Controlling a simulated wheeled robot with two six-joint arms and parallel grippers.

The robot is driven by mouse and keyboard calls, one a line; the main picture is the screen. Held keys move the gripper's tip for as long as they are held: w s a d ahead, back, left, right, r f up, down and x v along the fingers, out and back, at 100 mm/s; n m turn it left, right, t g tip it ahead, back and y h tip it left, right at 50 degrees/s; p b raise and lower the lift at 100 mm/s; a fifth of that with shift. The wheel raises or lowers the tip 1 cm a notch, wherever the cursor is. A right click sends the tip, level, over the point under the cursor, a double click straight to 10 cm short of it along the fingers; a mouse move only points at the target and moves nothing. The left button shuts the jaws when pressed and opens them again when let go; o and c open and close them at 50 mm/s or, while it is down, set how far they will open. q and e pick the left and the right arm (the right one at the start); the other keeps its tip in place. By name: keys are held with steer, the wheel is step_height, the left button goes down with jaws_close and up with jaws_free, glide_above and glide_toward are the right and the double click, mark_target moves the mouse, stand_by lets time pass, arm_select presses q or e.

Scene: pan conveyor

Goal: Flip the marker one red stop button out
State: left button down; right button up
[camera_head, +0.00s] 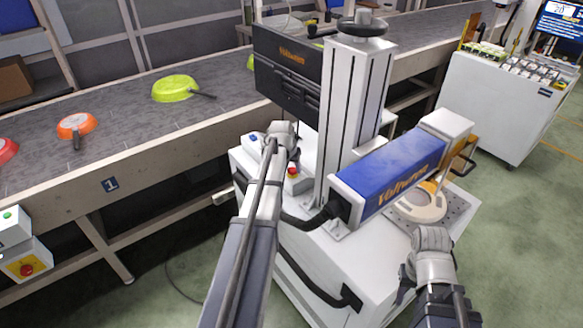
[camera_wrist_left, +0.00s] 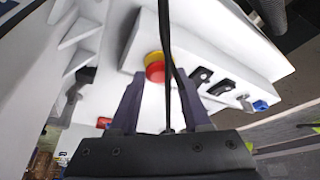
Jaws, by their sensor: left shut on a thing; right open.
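The red stop button (camera_head: 292,171) with a yellow collar sits on the white control box of the marker machine (camera_head: 350,130), beside my left gripper (camera_head: 291,156). In the left wrist view the red button (camera_wrist_left: 155,72) lies between the two dark fingertips, and my left gripper (camera_wrist_left: 160,90) is shut on it. A dark cable crosses in front of the button there. My right gripper (camera_head: 406,277) is open and empty, low at the right in front of the machine's cabinet.
Black switches (camera_wrist_left: 202,77) and a blue one (camera_wrist_left: 260,105) stand beside the button. The conveyor (camera_head: 130,120) carries green (camera_head: 175,86), orange (camera_head: 76,124) and red (camera_head: 7,150) pans. Another red button (camera_head: 26,270) is on a box at the lower left. A white cart stands at the right.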

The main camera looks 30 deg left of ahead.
stand_by(0.8)
arm_select(q)
step_height(320, 180, up, 2)
steer(key=shift+p, duration=1.05)
steer(key=shift+f, duration=0.15)
steer(key=shift+c, duration=1.7)
jaws_free()
steer(key=p+v, duration=0.7)
steer(key=v, duration=0.1)
